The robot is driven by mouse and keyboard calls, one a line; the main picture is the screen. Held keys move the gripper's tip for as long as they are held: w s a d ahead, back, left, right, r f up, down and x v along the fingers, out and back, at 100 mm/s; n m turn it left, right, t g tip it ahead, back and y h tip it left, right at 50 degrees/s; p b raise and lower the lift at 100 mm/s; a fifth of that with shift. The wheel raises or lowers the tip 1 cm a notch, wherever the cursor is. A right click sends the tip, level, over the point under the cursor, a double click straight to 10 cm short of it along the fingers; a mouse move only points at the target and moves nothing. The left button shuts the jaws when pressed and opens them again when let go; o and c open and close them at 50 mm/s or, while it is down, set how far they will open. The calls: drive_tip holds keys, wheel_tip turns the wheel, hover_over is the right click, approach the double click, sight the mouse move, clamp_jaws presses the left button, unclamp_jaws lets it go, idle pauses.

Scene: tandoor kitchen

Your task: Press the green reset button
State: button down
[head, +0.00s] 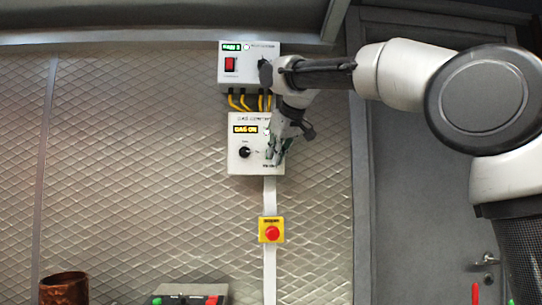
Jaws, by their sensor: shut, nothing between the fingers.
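My gripper (277,156) is shut and empty, with its fingers pointing down in front of the right side of the white gas control box (238,168). Small green patches show around the fingertips; I cannot tell whether they belong to a green button behind them. I cannot tell whether the fingertips touch the box. The box has a lit yellow display (245,129) and a black knob (244,152) on its left side. My gripper hides part of its right side.
Above is another white box (225,78) with a red switch (230,64), joined by yellow cables. Below is a red emergency button (272,233) on a yellow housing. A panel with green and red parts (188,299) and a copper pot (64,289) stand low left.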

drive_tip(key=s, duration=0.5)
idle(0.5)
idle(0.7)
wheel_tip(320, 180, down, 8)
drive_tip(key=s+f+g, duration=0.1)
drive_tip(key=g, duration=0.1)
drive_tip(key=s+d+f+m+g+h, duration=0.1)
drive_tip(key=s+d+f+m+g, duration=0.1)
drive_tip(key=s+d+f, duration=0.95)
drive_tip(key=s+d+f+m+h, duration=0.2)
drive_tip(key=s+d+f+m, duration=0.3)
drive_tip(key=s+d+f, duration=0.9)
drive_tip(key=s+d, duration=0.3)
drive_tip(key=d, duration=0.1)
drive_tip(key=shift+s+d+f+m+g, duration=0.15)
drive_tip(key=shift+s+f+m+g, duration=0.15)
drive_tip(key=shift+s, duration=0.1)
